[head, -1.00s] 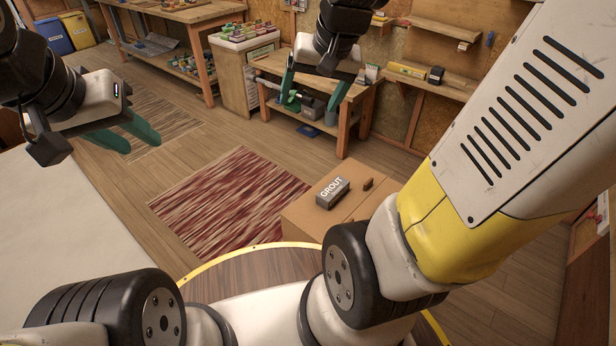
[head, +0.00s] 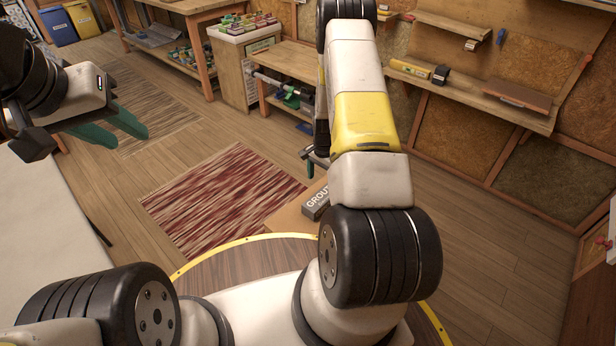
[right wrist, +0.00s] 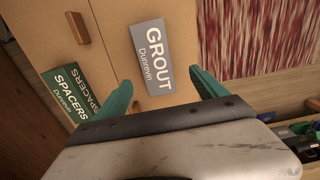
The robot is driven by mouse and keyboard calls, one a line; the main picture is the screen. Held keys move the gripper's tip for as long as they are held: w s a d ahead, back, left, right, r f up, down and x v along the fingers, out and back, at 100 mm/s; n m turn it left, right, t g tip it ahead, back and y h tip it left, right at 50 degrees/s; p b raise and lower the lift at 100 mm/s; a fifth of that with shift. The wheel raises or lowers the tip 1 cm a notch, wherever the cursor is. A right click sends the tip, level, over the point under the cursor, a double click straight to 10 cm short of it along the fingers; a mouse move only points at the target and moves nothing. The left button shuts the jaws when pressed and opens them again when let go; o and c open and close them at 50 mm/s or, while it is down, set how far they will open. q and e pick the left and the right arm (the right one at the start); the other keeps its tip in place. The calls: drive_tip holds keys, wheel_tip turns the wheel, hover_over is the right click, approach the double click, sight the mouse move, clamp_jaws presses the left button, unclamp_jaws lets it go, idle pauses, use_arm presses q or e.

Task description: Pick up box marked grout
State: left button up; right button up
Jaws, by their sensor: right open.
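The grey box marked GROUT (head: 315,204) lies on a brown cardboard-like box (head: 286,218), partly hidden behind my right arm in the head view. In the right wrist view the grout box (right wrist: 152,55) lies label up, between and beyond the fingers of my right gripper (right wrist: 162,80). The gripper is open, with no finger visibly touching it. My left gripper (head: 128,138) is open and empty at the left, over the floor.
A red striped rug (head: 215,195) lies to the left. A low wooden bench (head: 290,62) and wall shelf (head: 470,92) stand behind. Floor at right is clear.

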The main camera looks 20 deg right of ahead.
sight(321, 197)
drive_tip(key=f, duration=0.6)
drive_tip(key=s+f, duration=0.1)
drive_tip(key=f, duration=0.2)
drive_tip(key=shift+a+f, duration=0.15)
drive_tip(key=shift+a, duration=0.05)
clamp_jaws()
